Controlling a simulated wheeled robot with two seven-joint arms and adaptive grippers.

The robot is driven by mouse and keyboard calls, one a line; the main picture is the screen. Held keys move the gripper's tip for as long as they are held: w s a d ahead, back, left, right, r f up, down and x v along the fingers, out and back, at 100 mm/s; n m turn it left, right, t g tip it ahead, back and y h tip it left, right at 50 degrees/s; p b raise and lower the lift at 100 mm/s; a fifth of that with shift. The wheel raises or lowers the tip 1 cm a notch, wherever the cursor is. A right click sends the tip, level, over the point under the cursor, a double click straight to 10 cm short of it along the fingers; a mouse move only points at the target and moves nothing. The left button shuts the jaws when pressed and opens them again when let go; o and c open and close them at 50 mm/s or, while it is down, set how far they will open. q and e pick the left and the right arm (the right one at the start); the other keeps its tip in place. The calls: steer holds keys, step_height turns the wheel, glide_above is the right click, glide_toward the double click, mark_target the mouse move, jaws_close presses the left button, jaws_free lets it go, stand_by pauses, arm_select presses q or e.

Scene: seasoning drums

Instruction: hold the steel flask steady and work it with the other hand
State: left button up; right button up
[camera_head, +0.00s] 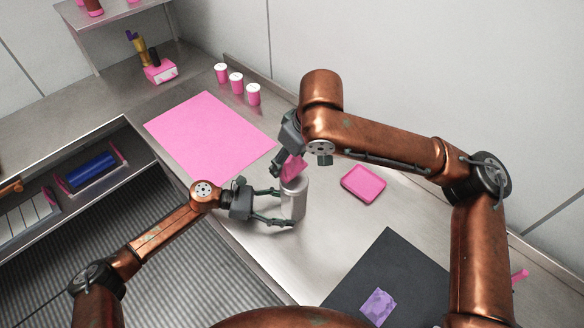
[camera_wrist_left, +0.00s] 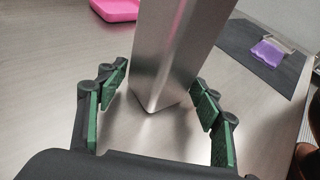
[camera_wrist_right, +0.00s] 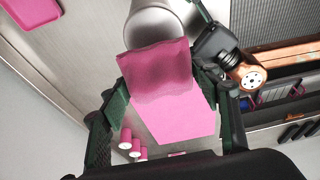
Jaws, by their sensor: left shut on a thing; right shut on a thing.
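The steel flask (camera_head: 294,203) stands upright on the metal counter. My left gripper (camera_head: 284,207) is shut on its body from the left; the left wrist view shows a green-padded finger on each side of the flask (camera_wrist_left: 170,50). My right gripper (camera_head: 287,166) is shut on a soft-looking pink block or cloth (camera_head: 293,169) at the flask's top. In the right wrist view the pink piece (camera_wrist_right: 157,68) overlaps the flask's rim (camera_wrist_right: 152,22). I cannot tell whether it touches the flask, and it hides part of the top.
A pink tray (camera_head: 364,184) lies right of the flask. A large pink mat (camera_head: 205,130) lies behind left, with three pink pots with white lids (camera_head: 236,83) beyond. A dark mat (camera_head: 350,293) with a purple piece (camera_head: 377,306) is front right. A wall bounds the right.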

arm_select(q)
steer(key=shift+f, duration=0.1)
arm_select(e)
steer(key=shift+s+r, duration=0.1)
steer(key=shift+r, duration=2.65)
arm_select(q)
steer(key=o, duration=1.2)
steer(key=shift+c, duration=0.2)
steer(key=v, duration=1.2)
arm_select(e)
steer(key=shift+d, duration=0.15)
